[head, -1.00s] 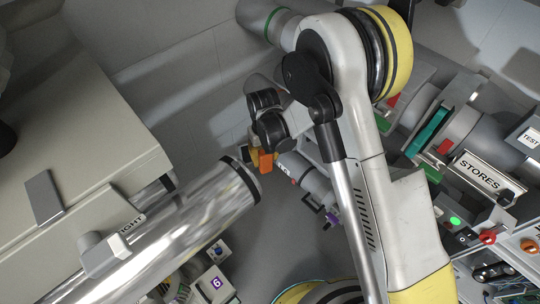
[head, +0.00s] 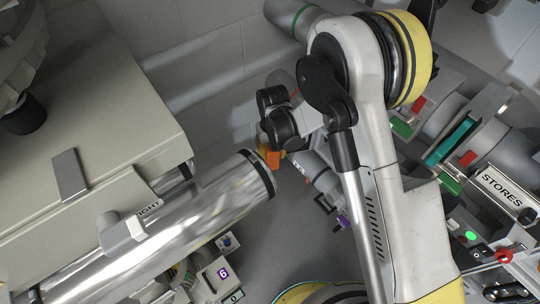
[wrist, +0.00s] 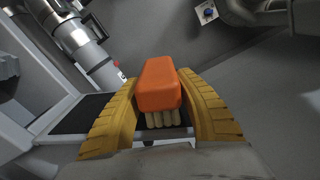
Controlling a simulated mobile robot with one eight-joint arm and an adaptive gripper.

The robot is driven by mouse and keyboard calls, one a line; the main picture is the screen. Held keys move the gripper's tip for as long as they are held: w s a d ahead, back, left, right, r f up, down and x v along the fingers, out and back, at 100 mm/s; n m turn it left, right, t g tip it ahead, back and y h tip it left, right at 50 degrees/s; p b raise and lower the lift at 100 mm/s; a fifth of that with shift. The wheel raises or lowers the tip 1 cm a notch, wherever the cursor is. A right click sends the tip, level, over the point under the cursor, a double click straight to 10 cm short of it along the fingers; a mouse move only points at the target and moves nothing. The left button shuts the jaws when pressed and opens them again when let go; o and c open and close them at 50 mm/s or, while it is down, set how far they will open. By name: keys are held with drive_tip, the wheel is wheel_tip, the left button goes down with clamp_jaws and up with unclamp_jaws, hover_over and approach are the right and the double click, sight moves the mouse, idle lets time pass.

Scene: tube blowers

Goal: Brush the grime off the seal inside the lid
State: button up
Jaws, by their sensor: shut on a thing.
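My gripper (wrist: 162,115) is shut on an orange brush (wrist: 158,85), with its yellow fingers on either side of the brush block. Pale bristles (wrist: 165,120) show under the block in the wrist view. In the head view the brush (head: 272,158) is a small orange patch by the end of my arm, just beyond the open end of the large shiny tube (head: 170,235). I cannot tell whether it touches anything there. I cannot make out a lid or its seal in either view.
A pale cabinet (head: 100,150) stands at the left. A unit with a STORES sign (head: 503,190) and coloured tabs is at the right. A small box marked 6 (head: 221,275) is below the tube. Grey floor (head: 265,240) lies open between them.

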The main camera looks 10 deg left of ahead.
drive_tip(key=shift+w+d, duration=0.65)
drive_tip(key=shift+d, duration=0.55)
drive_tip(key=shift+w+d, duration=0.6)
drive_tip(key=shift+d, duration=0.55)
drive_tip(key=shift+w+d, duration=0.65)
drive_tip(key=shift+d, duration=0.55)
drive_tip(key=shift+s+a, duration=0.1)
drive_tip(key=shift+s+a, duration=0.45)
drive_tip(key=shift+a, duration=0.15)
drive_tip(key=shift+s+a, duration=0.4)
drive_tip(key=shift+a, duration=0.2)
drive_tip(key=shift+s+a, duration=0.45)
drive_tip(key=shift+a, duration=0.45)
drive_tip(key=shift+s+a, duration=0.4)
drive_tip(key=shift+a, duration=0.5)
drive_tip(key=shift+s+a, duration=0.45)
drive_tip(key=shift+a, duration=0.45)
drive_tip(key=shift+s, duration=0.1)
drive_tip(key=shift+s+d, duration=0.5)
drive_tip(key=shift+s, duration=0.35)
drive_tip(key=shift+s+d, duration=0.5)
drive_tip(key=shift+s, duration=0.3)
drive_tip(key=shift+s+d, duration=0.5)
drive_tip(key=shift+s, duration=0.35)
drive_tip(key=shift+s, duration=0.1)
